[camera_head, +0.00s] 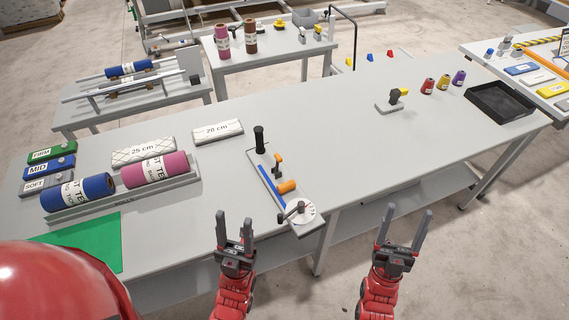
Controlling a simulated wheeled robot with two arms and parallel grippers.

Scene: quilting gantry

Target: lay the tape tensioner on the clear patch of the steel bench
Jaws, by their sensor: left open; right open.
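A long grey tool (270,180) with a black upright grip, a blue strip, orange parts and a white dial with a crank lies on the steel bench (325,125); it looks like the tape tensioner. Its dial end is at the bench's front edge. My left gripper (234,222) is open and empty, in front of the bench and left of the dial. My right gripper (408,215) is open and empty in front of the bench, further right.
Blue and pink rolls sit in a grey tray (125,200) at left, with white blocks (218,131) behind and a green sheet (85,240) in front. Small cones (443,83) and a black tray (500,103) stand at right. The bench middle is clear.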

